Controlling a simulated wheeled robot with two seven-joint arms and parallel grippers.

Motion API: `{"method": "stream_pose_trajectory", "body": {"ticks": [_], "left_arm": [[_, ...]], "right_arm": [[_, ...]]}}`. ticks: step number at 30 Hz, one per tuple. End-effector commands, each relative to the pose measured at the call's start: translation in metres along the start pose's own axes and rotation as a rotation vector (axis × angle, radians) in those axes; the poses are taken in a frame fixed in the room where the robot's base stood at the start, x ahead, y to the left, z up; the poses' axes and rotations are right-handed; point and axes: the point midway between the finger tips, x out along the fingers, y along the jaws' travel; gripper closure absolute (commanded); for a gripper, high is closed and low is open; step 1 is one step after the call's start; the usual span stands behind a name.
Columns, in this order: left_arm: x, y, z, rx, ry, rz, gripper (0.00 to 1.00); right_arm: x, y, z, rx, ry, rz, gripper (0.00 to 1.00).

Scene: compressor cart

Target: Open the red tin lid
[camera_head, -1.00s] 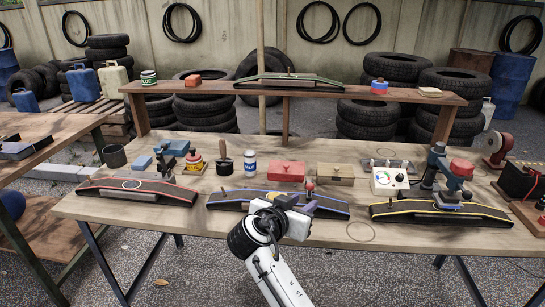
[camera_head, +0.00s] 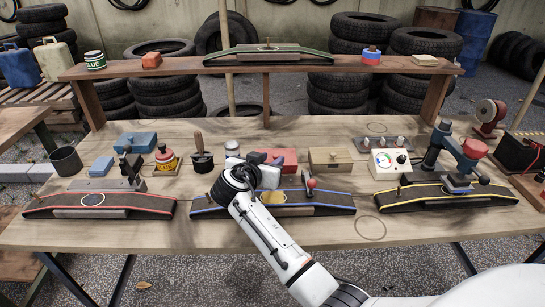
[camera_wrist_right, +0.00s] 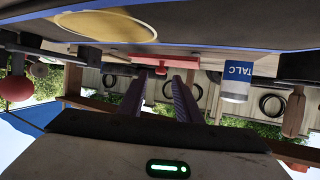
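The red tin (camera_head: 287,155) stands on the bench behind the blue-edged ramp. Its left part is hidden behind my right gripper (camera_head: 266,158), and I cannot make out its lid from its body. My right gripper is open and empty, with its two purple fingers apart, in front of the tin above the ramp. In the right wrist view, which is upside down, the fingers (camera_wrist_right: 160,78) point toward the red tin (camera_wrist_right: 155,53). They look short of it, with no contact that I can see. My left gripper is not in view.
A white talc bottle (camera_head: 232,147) stands left of the tin, and a tan box (camera_head: 330,159) stands right of it. The blue-edged ramp (camera_head: 212,203) with a red-knobbed lever (camera_head: 311,184) lies below the gripper. A shelf (camera_head: 180,68) spans the back.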

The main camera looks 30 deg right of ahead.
Motion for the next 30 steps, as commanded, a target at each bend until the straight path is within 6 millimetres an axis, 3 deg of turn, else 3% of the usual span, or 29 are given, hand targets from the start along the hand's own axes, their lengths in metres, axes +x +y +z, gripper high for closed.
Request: {"method": "stream_pose_trajectory", "body": {"ticks": [6, 16, 22, 30], "left_arm": [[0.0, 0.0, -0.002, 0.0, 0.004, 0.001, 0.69], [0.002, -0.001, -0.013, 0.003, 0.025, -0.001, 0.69], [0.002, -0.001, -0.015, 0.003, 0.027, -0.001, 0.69], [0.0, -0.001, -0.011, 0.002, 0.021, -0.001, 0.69]], "right_arm": [[0.023, 0.0, 0.0, 0.0, 0.0, 0.001, 0.69], [0.027, 0.0, 0.0, 0.0, 0.0, 0.0, 0.69], [0.027, 0.0, 0.0, 0.0, 0.0, 0.0, 1.0], [0.026, -0.002, 0.0, -0.002, -0.004, -0.001, 1.0]]}}
